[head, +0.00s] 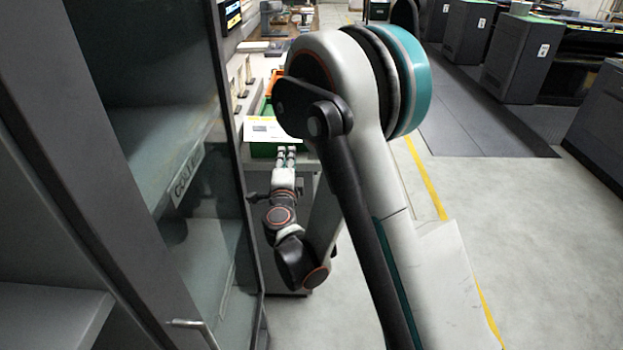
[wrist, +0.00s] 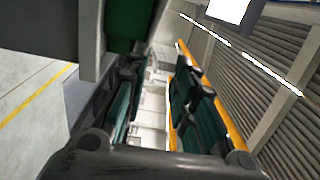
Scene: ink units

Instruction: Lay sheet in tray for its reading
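A white sheet (head: 262,131) with a yellow band along its far edge shows in the head view, over a green tray (head: 262,150). I cannot tell whether the sheet rests on the tray or lies inside it; my arm hides its right side. My gripper (head: 286,151) is at the near edge of the sheet, fingers pointing away. In the wrist view the two dark fingers (wrist: 156,88) stand apart, with a gap seen between them. A green surface (wrist: 122,28), perhaps the tray, shows at the top of that view.
A grey cabinet with a glass door (head: 190,180) fills the left, close to my arm. An orange container (head: 273,82) stands behind the sheet. Dark grey machines (head: 520,58) stand at the far right. The floor (head: 520,220) at right is clear.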

